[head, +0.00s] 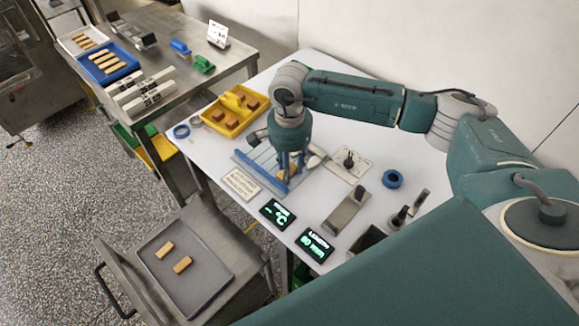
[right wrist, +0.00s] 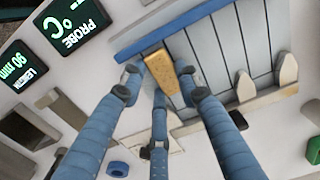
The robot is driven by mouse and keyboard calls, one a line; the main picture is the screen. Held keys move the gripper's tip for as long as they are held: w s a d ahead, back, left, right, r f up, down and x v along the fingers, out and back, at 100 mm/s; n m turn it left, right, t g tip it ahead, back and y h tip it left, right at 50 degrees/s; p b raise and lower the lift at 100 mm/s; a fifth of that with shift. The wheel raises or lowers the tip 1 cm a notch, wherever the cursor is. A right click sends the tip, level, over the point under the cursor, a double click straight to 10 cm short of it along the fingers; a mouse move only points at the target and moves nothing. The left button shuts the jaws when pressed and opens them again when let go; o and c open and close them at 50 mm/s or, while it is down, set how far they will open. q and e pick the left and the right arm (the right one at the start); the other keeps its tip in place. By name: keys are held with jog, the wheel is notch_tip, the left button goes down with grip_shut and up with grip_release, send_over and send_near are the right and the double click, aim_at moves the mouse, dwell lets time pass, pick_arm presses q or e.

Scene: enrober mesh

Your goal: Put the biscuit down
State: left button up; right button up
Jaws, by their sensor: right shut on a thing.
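In the head view the fingers mostly hide the biscuit. My left gripper is not in view.
A yellow tray (head: 218,126) with brown blocks stands behind the rack. Two dark displays (head: 277,213) and a blue ring (head: 392,179) lie nearby. A grey tray (head: 160,289) with two biscuits is at lower left. A blue tray (head: 88,66) of biscuits is on the steel table.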

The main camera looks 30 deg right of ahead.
jog(key=shift+f, duration=0.2)
jog(key=o, duration=0.6)
jog(key=shift+r, duration=0.1)
jog(key=shift+r+p, duration=0.3)
notch_tip(320, 180, up, 12)
jog(key=b, duration=0.4)
jog(key=shift+f, duration=0.1)
